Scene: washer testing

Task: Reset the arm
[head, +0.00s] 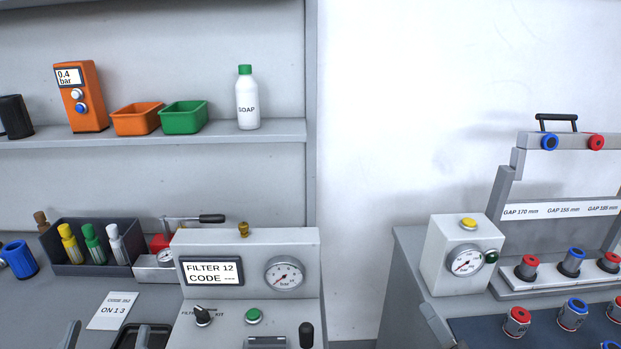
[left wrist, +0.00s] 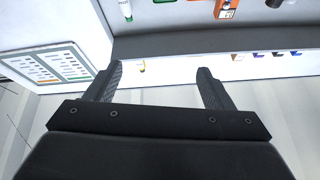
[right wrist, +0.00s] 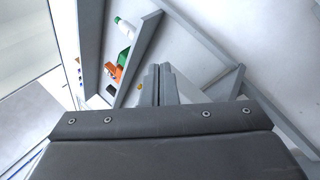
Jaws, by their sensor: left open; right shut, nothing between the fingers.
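My left gripper (left wrist: 158,82) is open and empty, its two dark fingers well apart in the left wrist view. In the head view, its fingertips (head: 107,338) show at the bottom left edge, by a dark tray. My right gripper (right wrist: 160,75) is shut with nothing between its fingers in the right wrist view. In the head view, its grey tip (head: 434,322) shows at the bottom, in front of the right bench. Neither gripper visibly holds anything. Most of both arms is out of view.
A test unit (head: 248,243) with a display and gauge stands at centre. A white gauge box (head: 441,249) and a rack (head: 540,142) with red and blue parts stand at right. A shelf (head: 180,137) holds the soap bottle (head: 247,103) and tubs. Wall between benches is clear.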

